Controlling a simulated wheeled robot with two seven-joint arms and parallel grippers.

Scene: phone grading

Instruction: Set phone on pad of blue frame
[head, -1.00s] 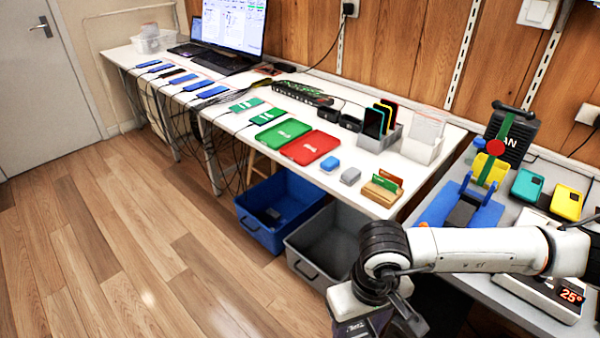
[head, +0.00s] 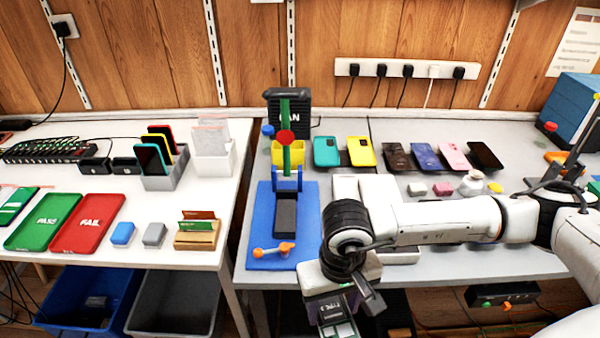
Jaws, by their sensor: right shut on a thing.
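The blue frame (head: 263,212) stands at the left end of the grey bench. Its dark pad (head: 285,215) lies bare in the middle, with a green upright lever and red knob (head: 284,138) behind it. An orange handle (head: 273,250) sits at its front. My right gripper (head: 340,326) points down at the bottom of the view, in front of the bench edge and right of the frame. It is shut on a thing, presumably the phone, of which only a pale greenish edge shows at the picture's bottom. My left gripper is not in view.
Teal (head: 326,151) and yellow (head: 361,151) phones, and several darker ones, lie at the back of the grey bench (head: 500,262). My right arm crosses above its front. On the white table (head: 100,260) are a green tray (head: 44,221), a red tray (head: 87,223) and a wooden card holder (head: 196,236).

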